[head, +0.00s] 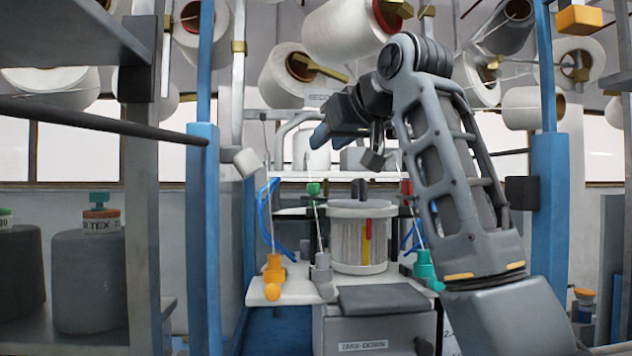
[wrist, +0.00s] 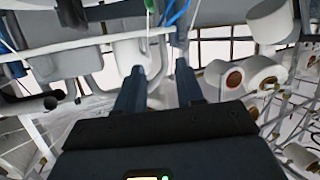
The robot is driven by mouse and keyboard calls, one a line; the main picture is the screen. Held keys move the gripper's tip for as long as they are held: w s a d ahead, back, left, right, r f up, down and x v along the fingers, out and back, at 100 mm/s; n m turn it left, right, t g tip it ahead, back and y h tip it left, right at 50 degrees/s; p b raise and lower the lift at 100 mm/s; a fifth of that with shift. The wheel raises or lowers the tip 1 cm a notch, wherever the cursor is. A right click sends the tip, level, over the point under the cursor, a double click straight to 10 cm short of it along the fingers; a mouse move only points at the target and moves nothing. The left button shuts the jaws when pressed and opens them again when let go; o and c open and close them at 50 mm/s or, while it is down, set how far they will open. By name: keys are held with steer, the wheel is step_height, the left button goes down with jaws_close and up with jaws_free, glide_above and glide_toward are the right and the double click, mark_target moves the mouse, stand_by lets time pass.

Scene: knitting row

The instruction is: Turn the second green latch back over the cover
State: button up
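A ribbed white drum (head: 345,246) stands on a white shelf, closed on top by a pale round cover (head: 362,206) with a dark knob. A small green piece (head: 314,188) tops a thin upright rod left of the cover. A teal-green fitting (head: 427,268) sits low at the drum's right. I cannot tell which is the second green latch, or how it lies against the cover. My gripper (head: 318,135) hangs above and left of the cover, apart from it. In the wrist view its blue fingers (wrist: 160,82) are spread with nothing held between them.
An orange fitting (head: 273,272) and a grey one (head: 321,267) stand left of the drum. Blue posts (head: 203,230) flank the station on both sides. White yarn cones (head: 345,30) hang overhead, close to my arm. A dark flat box top (head: 383,299) lies in front.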

steer(key=g, duration=0.1)
glide_toward(313, 196)
steer(key=w+a+r, duration=0.1)
steer(key=w+r, duration=0.1)
steer(key=w, duration=0.1)
steer(key=shift+h, duration=0.3)
steer(key=shift+p+x, duration=1.2)
steer(key=shift+x, duration=2.55)
steer(key=shift+s+a+f, duration=0.1)
steer(key=shift+s+a, duration=0.05)
steer(key=shift+a, duration=0.05)
jaws_close()
